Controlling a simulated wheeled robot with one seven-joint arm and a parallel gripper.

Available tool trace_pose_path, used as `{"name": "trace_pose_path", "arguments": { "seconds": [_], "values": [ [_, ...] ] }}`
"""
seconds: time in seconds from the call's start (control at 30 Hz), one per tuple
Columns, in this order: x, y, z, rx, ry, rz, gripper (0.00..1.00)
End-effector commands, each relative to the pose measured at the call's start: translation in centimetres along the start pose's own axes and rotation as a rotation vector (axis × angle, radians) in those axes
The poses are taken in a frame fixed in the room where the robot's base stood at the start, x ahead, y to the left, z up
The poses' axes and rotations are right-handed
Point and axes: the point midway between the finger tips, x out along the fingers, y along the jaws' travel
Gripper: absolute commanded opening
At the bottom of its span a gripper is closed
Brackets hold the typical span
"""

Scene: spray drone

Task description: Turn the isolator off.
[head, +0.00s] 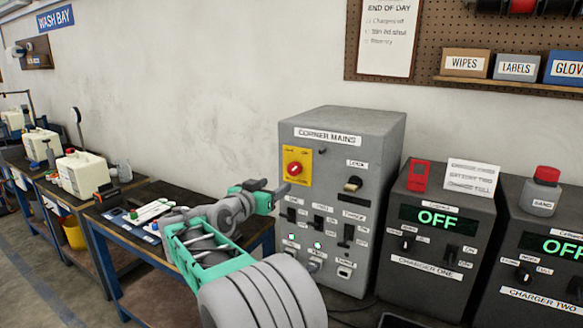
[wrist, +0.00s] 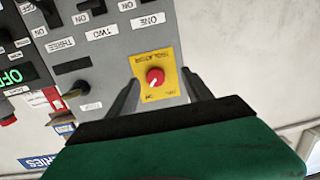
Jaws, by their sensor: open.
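The isolator is a red rotary knob (head: 294,169) on a yellow plate (head: 297,180) at the upper left of the grey cabinet marked CORNER MAINS (head: 342,133). In the wrist view the red knob (wrist: 155,77) sits on its yellow plate (wrist: 171,91), between my fingers as seen from there. My gripper (head: 262,192) is open and empty, in front of and to the left of the cabinet. In the wrist view my gripper (wrist: 160,95) has one finger on each side of the yellow plate. The fingers look apart from the knob; the exact distance cannot be told.
Switches (head: 319,222) and a key-like knob (head: 352,184) sit on the same cabinet face. Charger one (head: 432,275) and charger two (head: 540,302), both showing OFF, stand to the right. A workbench (head: 110,215) with bottles and tools runs left along the wall.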

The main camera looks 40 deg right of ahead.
Motion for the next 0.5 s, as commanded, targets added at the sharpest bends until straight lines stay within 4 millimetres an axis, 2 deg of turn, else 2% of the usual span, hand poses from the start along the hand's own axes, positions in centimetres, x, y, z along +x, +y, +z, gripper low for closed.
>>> {"name": "trace_pose_path", "arguments": {
  "seconds": [0.03,0.13,0.5],
  "values": [
    [0.6,0.3,-1.1,0.010,0.051,0.033,0.59],
    [1.5,0.9,-2.1,0.017,0.097,0.063,0.59],
    [7.9,1.6,-3.0,0.018,0.096,0.066,0.59]
  ]
}}
